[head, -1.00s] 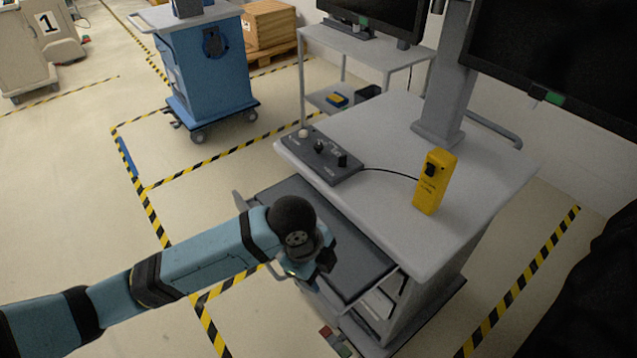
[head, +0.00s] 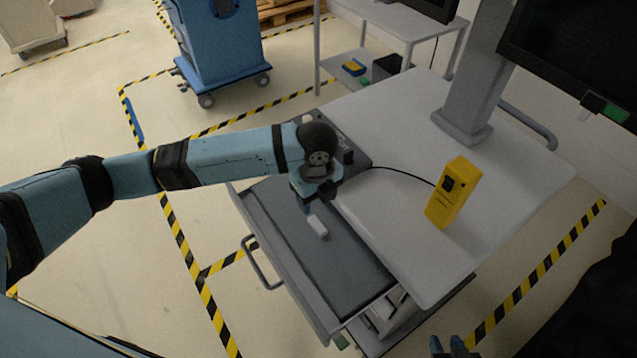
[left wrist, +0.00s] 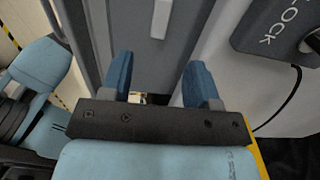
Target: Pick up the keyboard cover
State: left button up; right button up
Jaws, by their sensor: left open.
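The keyboard cover (head: 335,262) is a flat dark grey panel lying on the cart's pulled-out drawer. A small pale handle (head: 317,227) stands on it. In the left wrist view the cover (left wrist: 130,30) lies beyond my fingers, with the handle (left wrist: 161,18) near the top edge. My left gripper (head: 308,208) is over the back part of the cover, close to the handle. Its blue fingers (left wrist: 160,78) are open and empty, and the handle is not between them. Blue tips of my right gripper (head: 455,346) show at the bottom edge; their opening is unclear.
The cart's light grey top (head: 410,215) bears a yellow box (head: 453,192), a dark control box (head: 352,158) partly hidden by my left arm, and a monitor post (head: 475,75). A drawer pull (head: 262,268) sticks out left. A blue cart (head: 225,50) stands behind on open floor.

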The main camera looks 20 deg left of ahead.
aim_at(317, 224)
pick_arm(q)
notch_tip(317, 224, down, 11)
jog(key=shift+r, duration=0.2)
pick_arm(e)
jog(key=shift+w+d+r, duration=0.1)
jog(key=shift+w+r, duration=0.25)
jog(key=shift+r, duration=0.1)
pick_arm(q)
jog(key=shift+c, duration=0.4)
grip_shut()
jog(key=c, duration=0.8)
grip_release()
jog(key=shift+c, duration=0.2)
pick_arm(e)
jog(key=shift+s+f, duration=0.1)
pick_arm(q)
jog(key=shift+r+p, duration=0.25)
jog(key=shift+p, duration=0.15)
pick_arm(e)
jog(key=shift+r, duration=0.2)
